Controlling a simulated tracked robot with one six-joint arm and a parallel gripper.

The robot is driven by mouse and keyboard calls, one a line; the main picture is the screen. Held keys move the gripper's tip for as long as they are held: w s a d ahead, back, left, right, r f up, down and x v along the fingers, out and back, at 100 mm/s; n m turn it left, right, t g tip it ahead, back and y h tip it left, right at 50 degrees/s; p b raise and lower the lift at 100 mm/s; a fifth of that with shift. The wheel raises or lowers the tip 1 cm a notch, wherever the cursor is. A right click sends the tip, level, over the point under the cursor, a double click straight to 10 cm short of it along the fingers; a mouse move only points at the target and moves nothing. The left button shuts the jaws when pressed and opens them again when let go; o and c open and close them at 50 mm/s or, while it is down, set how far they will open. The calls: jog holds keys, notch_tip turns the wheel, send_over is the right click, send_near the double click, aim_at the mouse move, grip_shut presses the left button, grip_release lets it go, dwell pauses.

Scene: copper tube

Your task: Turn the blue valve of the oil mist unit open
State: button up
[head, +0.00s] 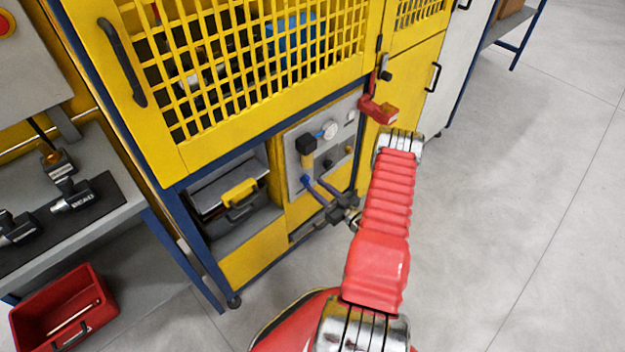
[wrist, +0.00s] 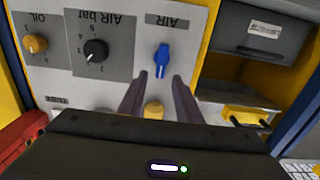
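The blue valve (wrist: 162,60) sits on the grey panel of the oil mist unit (wrist: 110,20), under an upside-down AIR label in the wrist view. Its handle stands nearly upright in that picture. It also shows small in the head view, as a blue spot (head: 306,181) low on the panel. My gripper (wrist: 160,77) is open, its two dark fingers pointing at the panel. The fingertips flank the lower end of the handle in the picture; I cannot tell whether they touch it. In the head view my gripper (head: 319,189) reaches the panel from the lower right.
A yellow OIL knob (wrist: 36,43) and a black AIR bar knob (wrist: 96,51) share the panel. An amber part (wrist: 153,109) shows between my fingers. A gauge (head: 329,131) and a red lever (head: 378,110) are higher up. A yellow-handled case (head: 239,193) sits left.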

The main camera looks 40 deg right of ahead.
aim_at(309, 180)
jog(key=shift+w+a, duration=0.1)
jog(key=shift+w, duration=2.25)
jog(key=shift+c, duration=0.5)
